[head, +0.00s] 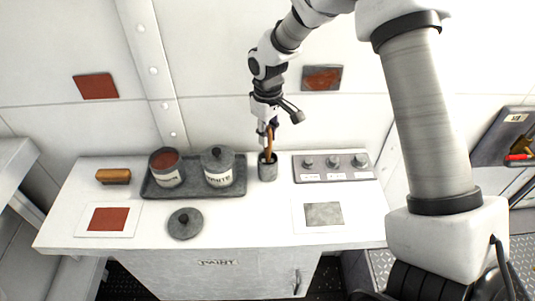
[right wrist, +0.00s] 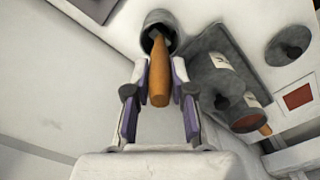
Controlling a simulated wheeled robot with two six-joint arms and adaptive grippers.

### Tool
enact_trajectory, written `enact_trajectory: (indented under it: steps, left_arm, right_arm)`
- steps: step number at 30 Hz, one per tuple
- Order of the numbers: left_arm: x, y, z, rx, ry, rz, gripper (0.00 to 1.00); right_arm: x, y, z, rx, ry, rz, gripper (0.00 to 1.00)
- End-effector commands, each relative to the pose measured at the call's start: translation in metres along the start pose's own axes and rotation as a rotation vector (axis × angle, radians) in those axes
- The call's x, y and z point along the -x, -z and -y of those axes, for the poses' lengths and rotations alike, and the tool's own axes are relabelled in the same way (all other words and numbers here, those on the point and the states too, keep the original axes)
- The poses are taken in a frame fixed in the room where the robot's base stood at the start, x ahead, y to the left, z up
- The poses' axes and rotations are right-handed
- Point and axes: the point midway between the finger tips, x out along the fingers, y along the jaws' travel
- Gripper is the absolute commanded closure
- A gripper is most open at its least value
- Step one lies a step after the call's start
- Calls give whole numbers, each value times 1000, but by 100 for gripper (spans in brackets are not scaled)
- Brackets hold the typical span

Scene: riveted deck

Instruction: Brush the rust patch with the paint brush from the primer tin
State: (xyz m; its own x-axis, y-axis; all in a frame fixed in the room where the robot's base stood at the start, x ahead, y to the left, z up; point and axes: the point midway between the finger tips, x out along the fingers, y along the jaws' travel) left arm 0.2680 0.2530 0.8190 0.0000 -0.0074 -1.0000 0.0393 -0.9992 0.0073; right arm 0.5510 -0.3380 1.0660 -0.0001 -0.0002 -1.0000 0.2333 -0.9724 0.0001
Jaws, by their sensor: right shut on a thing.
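The paint brush has an orange wooden handle (right wrist: 158,80) and stands in a small grey cup (head: 268,171), its lower end hidden inside. My right gripper (head: 266,130) is above the cup with its fingers shut on the handle. In the right wrist view, the fingers flank the handle and the cup (right wrist: 158,25) lies beyond. An open tin of red-brown paint (head: 166,172), its label hard to read, stands on the tray at left. A rust-coloured patch on a grey plate (head: 322,78) is on the wall, right of my right arm. My left gripper is out of view.
A grey tray (head: 150,191) also holds a lidded tin (head: 217,168). A loose lid (head: 185,223), a wooden block (head: 113,176), a red card (head: 109,218), a grey card (head: 324,214) and a knob panel (head: 333,167) lie on the counter. A plain red square (head: 96,86) hangs left.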

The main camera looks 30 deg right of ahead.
Motion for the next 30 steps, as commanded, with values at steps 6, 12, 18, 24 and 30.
enact_trajectory:
  steps: [6,12,18,24,30]
  left_arm:
    - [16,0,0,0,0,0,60]
    - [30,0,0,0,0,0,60]
    - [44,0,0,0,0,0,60]
    - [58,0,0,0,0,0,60]
    - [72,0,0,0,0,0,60]
  right_arm:
    - [16,0,0,0,0,0,100]
    - [31,0,0,0,0,0,100]
    - [45,0,0,0,0,0,100]
    - [59,0,0,0,0,-1,100]
    - [74,0,0,0,0,-1,100]
